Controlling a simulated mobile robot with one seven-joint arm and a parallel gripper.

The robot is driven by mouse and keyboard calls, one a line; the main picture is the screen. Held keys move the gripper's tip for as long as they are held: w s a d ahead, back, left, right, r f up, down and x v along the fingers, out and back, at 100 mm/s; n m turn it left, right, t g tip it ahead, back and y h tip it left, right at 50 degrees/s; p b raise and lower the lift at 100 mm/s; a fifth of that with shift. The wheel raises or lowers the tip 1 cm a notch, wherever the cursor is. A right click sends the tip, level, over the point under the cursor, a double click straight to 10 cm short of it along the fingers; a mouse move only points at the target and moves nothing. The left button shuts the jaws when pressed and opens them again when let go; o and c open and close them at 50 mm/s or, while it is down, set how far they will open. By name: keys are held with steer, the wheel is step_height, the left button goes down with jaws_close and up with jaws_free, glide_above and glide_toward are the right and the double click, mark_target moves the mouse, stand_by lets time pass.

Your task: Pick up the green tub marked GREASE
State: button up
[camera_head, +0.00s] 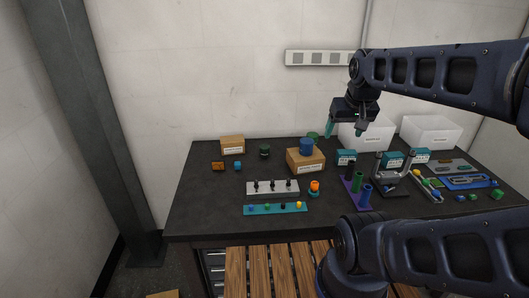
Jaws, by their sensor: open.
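My gripper (345,132) hangs from the arm at the upper right, above the back of the dark workbench. Its two fingers are apart, with nothing seen between them. A small dark green round tub (265,151) stands on the bench left of the middle. Another green round thing (313,135) shows at the back, partly hidden behind a blue round tub (306,146) on a cardboard box (305,161). No GREASE marking is readable, so I cannot tell which green one bears it. My gripper is to the right of both and touches neither.
A smaller cardboard box (232,144) stands at the back left. A grey block with pegs (272,189) and a teal strip (275,209) lie in front. White bins (430,133) stand at the back right. A purple holder with tubes (355,192) stands right of centre. The bench's front left is clear.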

steer(key=w+a+r+m+g, duration=0.15)
steer(key=w+m, duration=0.25)
steer(key=w, duration=0.8)
steer(key=m+g, duration=0.3)
steer(key=m, duration=1)
glide_above(264, 146)
steer(key=d, duration=0.1)
step_height(264, 146, down, 23)
steer(key=shift+w+f, duration=0.15)
step_height(264, 146, down, 5)
steer(key=shift+f, duration=0.15)
steer(key=shift+a+f, duration=0.2)
steer(key=shift+f, duration=1.1)
steer(key=shift+a+f, duration=0.2)
steer(key=shift+f, duration=1.1)
steer(key=shift+c, duration=0.4)
